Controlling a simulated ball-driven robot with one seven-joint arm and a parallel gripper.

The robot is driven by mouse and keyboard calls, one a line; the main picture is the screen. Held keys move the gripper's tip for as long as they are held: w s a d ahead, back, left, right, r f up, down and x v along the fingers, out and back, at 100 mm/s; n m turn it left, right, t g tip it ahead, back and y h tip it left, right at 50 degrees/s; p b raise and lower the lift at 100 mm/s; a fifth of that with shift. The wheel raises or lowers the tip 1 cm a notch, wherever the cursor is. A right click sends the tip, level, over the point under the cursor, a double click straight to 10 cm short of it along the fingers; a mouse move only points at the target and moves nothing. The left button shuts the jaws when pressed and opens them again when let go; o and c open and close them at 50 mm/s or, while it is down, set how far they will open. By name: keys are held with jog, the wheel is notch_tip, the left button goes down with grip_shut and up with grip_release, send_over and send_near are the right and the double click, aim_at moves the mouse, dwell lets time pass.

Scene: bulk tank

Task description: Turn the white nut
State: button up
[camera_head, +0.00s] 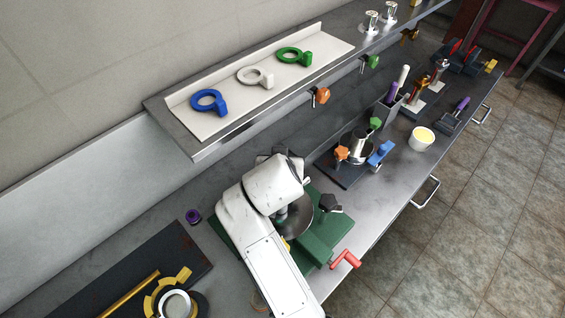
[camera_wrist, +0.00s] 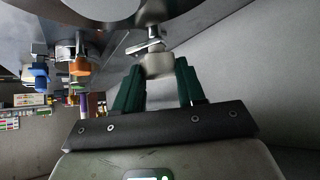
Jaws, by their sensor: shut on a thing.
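In the wrist view, a pale grey-white nut (camera_wrist: 157,66) sits on a metal fitting just below a large round grey body. My gripper (camera_wrist: 160,82) has its two dark green fingers on either side of the nut and is shut on it. The nut's far side is hidden. In the head view, my white arm reaches down over a green base (camera_head: 318,235) on the bench and hides the nut and most of my gripper.
A metal pot (camera_head: 357,146) with coloured knobs stands to the right. A shelf above bears a white ring (camera_head: 254,77) between blue and green ones.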

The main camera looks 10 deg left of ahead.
jog(key=m+h+b, duration=0.1)
jog(key=m, duration=0.1)
jog(key=m+h+b, duration=0.1)
jog(key=m+h, duration=0.1)
jog(key=shift+a+b, duration=0.3)
jog(key=shift+b, duration=0.05)
jog(key=shift+w+m+g+h+b, duration=0.1)
jog(key=shift+m+g+h+b, duration=0.3)
jog(key=shift+m+h+b, duration=0.4)
jog(key=shift+m, duration=0.3)
jog(key=o, duration=1.1)
jog(key=shift+c, duration=0.2)
jog(key=b+v, duration=0.1)
jog(key=v, duration=1)
jog(key=shift+b, duration=0.3)
jog(key=shift+w, duration=0.1)
